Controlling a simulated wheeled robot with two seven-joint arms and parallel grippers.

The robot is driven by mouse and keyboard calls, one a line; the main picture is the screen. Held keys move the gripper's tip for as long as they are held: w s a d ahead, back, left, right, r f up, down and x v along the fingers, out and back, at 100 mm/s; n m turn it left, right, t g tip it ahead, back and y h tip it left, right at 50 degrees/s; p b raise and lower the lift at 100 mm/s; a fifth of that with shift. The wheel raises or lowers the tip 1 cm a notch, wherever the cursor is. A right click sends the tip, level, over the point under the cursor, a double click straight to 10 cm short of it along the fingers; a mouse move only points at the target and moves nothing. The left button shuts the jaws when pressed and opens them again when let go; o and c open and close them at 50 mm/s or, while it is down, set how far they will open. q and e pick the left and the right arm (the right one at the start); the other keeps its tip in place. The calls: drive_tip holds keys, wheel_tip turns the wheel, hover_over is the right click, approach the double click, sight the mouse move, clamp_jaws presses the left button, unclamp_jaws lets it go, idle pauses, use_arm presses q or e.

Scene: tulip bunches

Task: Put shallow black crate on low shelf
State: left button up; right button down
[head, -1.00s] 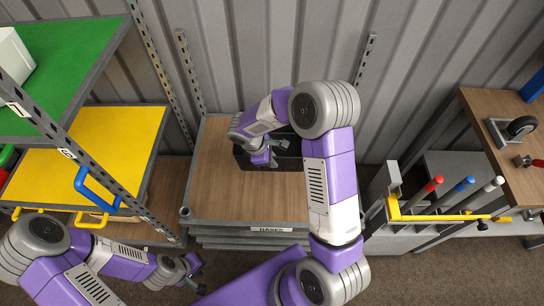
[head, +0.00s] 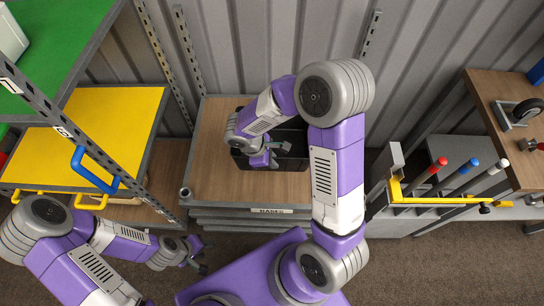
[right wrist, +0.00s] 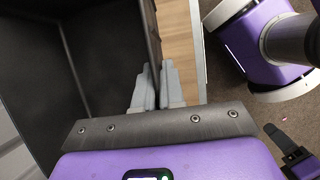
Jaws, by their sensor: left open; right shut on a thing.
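The shallow black crate (head: 290,144) shows over the wooden top (head: 215,150) of the low stack labelled at its front, partly hidden by my right arm. My right gripper (head: 270,152) is shut on its near wall. In the right wrist view, the fingers (right wrist: 157,88) pinch the wall of the crate (right wrist: 100,50), which looks empty where visible. I cannot tell whether the crate touches the wood. My left gripper (head: 201,256) is open and empty, low at the left front. Which surface is the low shelf is not certain.
At left stands a rack with a green upper shelf (head: 60,25) and a yellow shelf (head: 120,115) with a blue handle (head: 92,170). At right are a tool holder with a yellow bar (head: 430,200) and a wooden bench (head: 505,130). A corrugated wall closes the back.

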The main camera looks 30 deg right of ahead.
drive_tip(key=s+a+b, duration=0.2)
drive_tip(key=s+a, duration=0.2)
drive_tip(key=s, duration=0.3)
drive_tip(key=shift+s+a, duration=0.3)
drive_tip(key=shift+a, duration=0.05)
idle(0.4)
drive_tip(key=s+a+b, duration=0.4)
drive_tip(key=s+b, duration=0.1)
drive_tip(key=s, duration=0.2)
drive_tip(key=shift+s+a, duration=0.35)
idle(0.6)
